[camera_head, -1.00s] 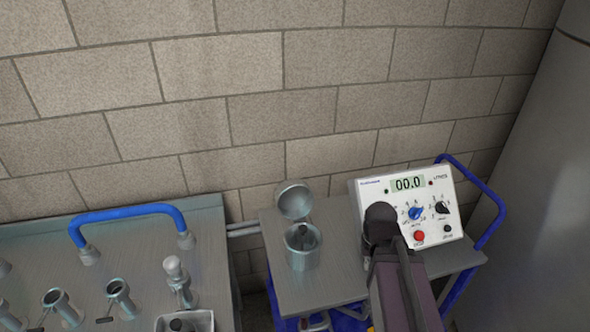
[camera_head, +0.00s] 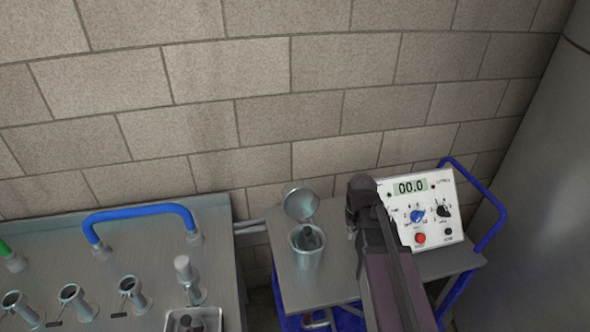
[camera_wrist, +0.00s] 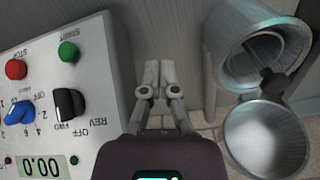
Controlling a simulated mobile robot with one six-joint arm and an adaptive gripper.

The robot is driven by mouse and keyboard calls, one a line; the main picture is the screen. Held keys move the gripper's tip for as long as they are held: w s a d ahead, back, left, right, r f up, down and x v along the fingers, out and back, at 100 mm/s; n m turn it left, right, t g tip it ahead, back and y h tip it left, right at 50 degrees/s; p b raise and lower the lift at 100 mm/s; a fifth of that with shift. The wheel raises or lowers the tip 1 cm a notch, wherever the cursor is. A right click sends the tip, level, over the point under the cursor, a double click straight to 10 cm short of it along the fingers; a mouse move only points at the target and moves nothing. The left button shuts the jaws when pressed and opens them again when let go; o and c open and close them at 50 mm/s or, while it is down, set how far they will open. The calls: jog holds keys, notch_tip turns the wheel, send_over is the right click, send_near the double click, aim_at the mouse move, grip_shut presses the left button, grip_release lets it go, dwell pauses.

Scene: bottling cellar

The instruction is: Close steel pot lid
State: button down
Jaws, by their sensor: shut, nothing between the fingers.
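The steel pot (camera_head: 307,247) stands upright on a small grey cart, with its round lid (camera_head: 300,200) tilted up open at the back of its rim. Something dark shows inside the pot. In the wrist view the pot (camera_wrist: 240,45) is at the upper right and the open lid (camera_wrist: 265,138) is below it, joined by a dark hinge piece. My gripper (camera_wrist: 158,68) is shut and empty in the wrist view, between the control box and the pot, apart from both. In the head view my arm hides the gripper's fingertips.
A white control box (camera_head: 425,205) with knobs, buttons and a 00.0 display stands right of the pot on the cart (camera_head: 335,262). The cart has a blue rail (camera_head: 485,185). A steel bench (camera_head: 150,250) with a blue handle and several tube fittings is at left. A block wall stands behind.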

jog(key=w+a+r+n+p, duration=0.1)
jog(key=w+a+r+p, duration=0.5)
jog(key=w+a, duration=0.3)
jog(key=w+a+r+n+p, duration=0.1)
jog(key=w+a+r+p, duration=0.6)
jog(key=w, duration=0.5)
jog(key=a+r, duration=0.2)
jog(key=a, duration=0.1)
jog(key=shift+a+t, duration=0.15)
jog(key=shift+t, duration=0.25)
jog(key=shift+w+f, duration=0.1)
jog(key=b, duration=0.8)
send_over(298, 198)
jog(key=w+a, duration=0.1)
jog(key=w, duration=0.2)
jog(key=shift+a+f, duration=0.15)
jog(key=shift+f, duration=4.2)
